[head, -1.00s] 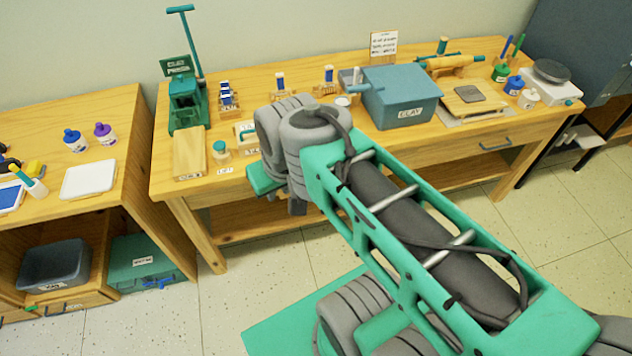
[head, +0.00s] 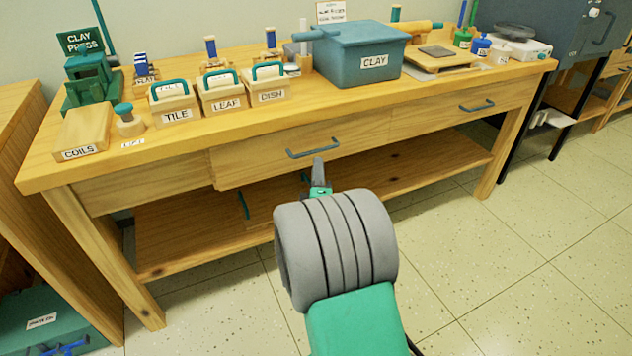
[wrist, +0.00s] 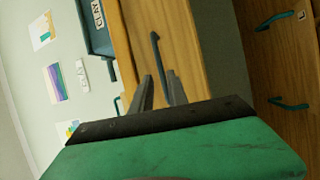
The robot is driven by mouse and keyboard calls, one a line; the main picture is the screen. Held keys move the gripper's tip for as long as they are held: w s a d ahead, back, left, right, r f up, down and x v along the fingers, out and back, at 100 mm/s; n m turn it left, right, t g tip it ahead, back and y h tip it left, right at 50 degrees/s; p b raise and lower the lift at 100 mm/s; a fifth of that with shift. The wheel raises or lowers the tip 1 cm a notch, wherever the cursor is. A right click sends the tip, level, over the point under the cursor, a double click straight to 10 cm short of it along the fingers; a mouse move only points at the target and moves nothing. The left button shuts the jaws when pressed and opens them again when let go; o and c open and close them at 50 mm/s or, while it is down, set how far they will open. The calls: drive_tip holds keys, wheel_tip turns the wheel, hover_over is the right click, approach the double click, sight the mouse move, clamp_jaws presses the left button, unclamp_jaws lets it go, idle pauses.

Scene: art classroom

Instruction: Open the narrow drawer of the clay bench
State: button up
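The clay bench (head: 180,165) has two drawer fronts side by side under its top. The left drawer (head: 250,165) has a dark bar handle (head: 313,150), and its front seems to stand slightly proud of the frame. The right drawer (head: 440,117) has a similar handle (head: 477,105); it looks narrower, but it is farther off. My gripper (head: 318,170) is just below and in front of the left handle. In the wrist view my gripper (wrist: 160,82) is open and empty. A bar handle (wrist: 157,55) lies just ahead between its fingers; I see no grip on it.
Labelled boxes (head: 175,112), a blue clay bin (head: 360,65) and a green clay press (head: 88,80) stand on the bench top. A lower shelf (head: 400,165) runs beneath the drawers. Floor (head: 500,260) in front is clear. A shelf unit (head: 15,140) stands left.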

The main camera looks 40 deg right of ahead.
sight(316, 152)
drive_tip(key=shift+n, duration=0.3)
drive_tip(key=p+x, duration=0.3)
drive_tip(key=x, duration=0.4)
drive_tip(key=shift+w+d+p, duration=0.15)
drive_tip(key=shift+w+p, duration=0.1)
drive_tip(key=shift+p, duration=0.1)
clamp_jaws()
idle(0.9)
